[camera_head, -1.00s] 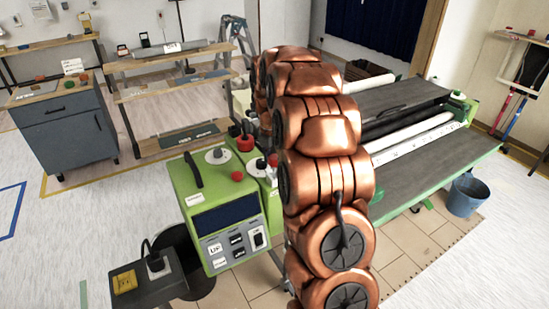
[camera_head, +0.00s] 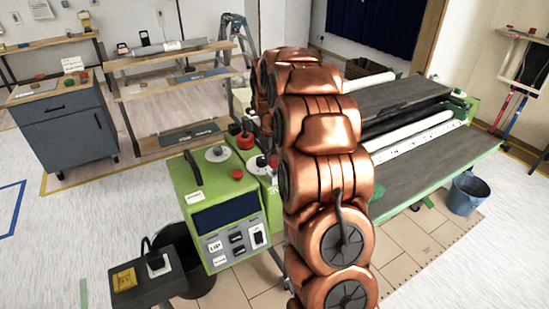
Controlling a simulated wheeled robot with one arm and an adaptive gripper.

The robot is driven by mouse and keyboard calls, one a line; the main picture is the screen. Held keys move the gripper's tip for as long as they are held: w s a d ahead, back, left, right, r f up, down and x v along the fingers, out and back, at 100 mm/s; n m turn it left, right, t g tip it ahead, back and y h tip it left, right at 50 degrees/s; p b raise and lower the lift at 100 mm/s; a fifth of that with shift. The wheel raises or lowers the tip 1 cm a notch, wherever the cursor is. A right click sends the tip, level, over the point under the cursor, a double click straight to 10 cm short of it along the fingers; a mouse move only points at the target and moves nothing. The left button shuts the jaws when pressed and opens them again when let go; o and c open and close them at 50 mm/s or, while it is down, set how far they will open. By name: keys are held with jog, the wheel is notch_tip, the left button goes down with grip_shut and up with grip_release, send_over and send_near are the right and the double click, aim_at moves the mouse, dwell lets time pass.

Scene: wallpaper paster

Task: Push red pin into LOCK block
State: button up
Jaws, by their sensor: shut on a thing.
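My copper-coloured arm fills the middle of the view and hides what lies behind it. My gripper is not visible; it seems hidden by the arm. A green control box (camera_head: 180,176) stands just left of the arm, with a red knob (camera_head: 237,174) on top. Behind it is a larger red knob (camera_head: 245,141) beside a dark part. A small red part (camera_head: 273,161) shows at the arm's left edge. I cannot tell whether any of these is the red pin. No block marked LOCK can be made out.
The pasting machine's long dark table (camera_head: 440,162) extends right of the arm. A blue bucket (camera_head: 467,194) stands at its right end. A black bin (camera_head: 200,278) and a dark stand (camera_head: 148,284) are at front left. A grey cabinet (camera_head: 66,134) and wooden shelves (camera_head: 172,98) stand farther back.

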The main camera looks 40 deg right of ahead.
aim_at(272, 160)
jog(key=shift+f+b, duration=0.4)
jog(key=shift+f, duration=1.05)
jog(key=o, duration=1.2)
jog(key=r, duration=0.7)
jog(key=a+r, duration=0.1)
jog(key=r, duration=0.3)
jog(key=shift+s, duration=0.2)
jog(key=shift+s+a+r, duration=0.1)
jog(key=shift+a+r, duration=0.05)
jog(key=shift+r, duration=0.3)
